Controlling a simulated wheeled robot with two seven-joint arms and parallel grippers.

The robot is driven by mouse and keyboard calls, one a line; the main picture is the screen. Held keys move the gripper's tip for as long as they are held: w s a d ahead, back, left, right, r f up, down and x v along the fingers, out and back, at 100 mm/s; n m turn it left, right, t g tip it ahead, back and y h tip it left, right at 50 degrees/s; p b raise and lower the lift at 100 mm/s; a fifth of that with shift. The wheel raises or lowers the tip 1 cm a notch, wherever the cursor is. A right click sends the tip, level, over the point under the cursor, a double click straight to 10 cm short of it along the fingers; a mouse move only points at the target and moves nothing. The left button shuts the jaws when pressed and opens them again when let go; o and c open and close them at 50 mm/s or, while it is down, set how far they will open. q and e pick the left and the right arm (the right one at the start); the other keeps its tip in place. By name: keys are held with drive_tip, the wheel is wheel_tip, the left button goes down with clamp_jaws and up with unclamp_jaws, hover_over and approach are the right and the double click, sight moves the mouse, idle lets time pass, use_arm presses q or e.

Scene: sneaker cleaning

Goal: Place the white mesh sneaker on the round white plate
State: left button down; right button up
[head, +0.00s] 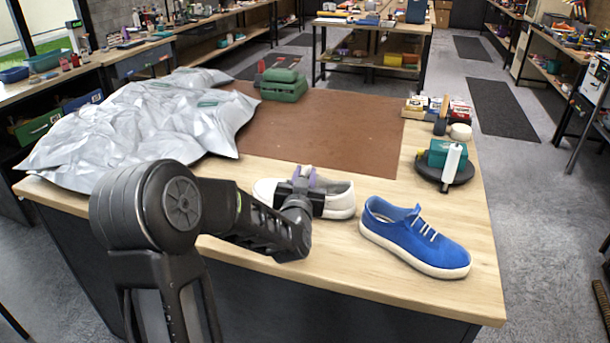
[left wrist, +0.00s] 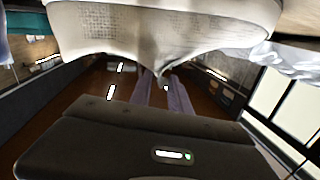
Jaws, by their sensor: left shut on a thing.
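The white mesh sneaker (head: 341,199) is near the front edge of the wooden table, with its middle covered by my left gripper. My left gripper (head: 306,181) is shut on the sneaker's upper from above. In the left wrist view the sneaker (left wrist: 160,25) fills the top, and the gripper's fingers (left wrist: 165,92) meet its edge. The sneaker looks level; I cannot tell if it touches the table. I see no clear round white plate; a small round white object (head: 460,131) sits at the back right. My right gripper is out of view.
A blue sneaker (head: 412,235) stands just right of the white one. A dark round base (head: 445,172) holds a teal box and white bottle. A brown mat (head: 320,128) is mostly clear, with a green case (head: 284,86) behind. Crumpled silver sheeting (head: 140,125) covers the left.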

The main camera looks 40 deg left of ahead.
use_arm(q)
drive_tip(key=c, duration=1.2)
unclamp_jaws()
drive_tip(key=shift+s+d, duration=0.1)
drive_tip(key=b+v, duration=1.1)
drive_tip(key=b, duration=0.1)
drive_tip(key=shift+s+d, duration=0.2)
drive_tip(key=shift+s, duration=0.15)
drive_tip(key=shift+o, duration=0.2)
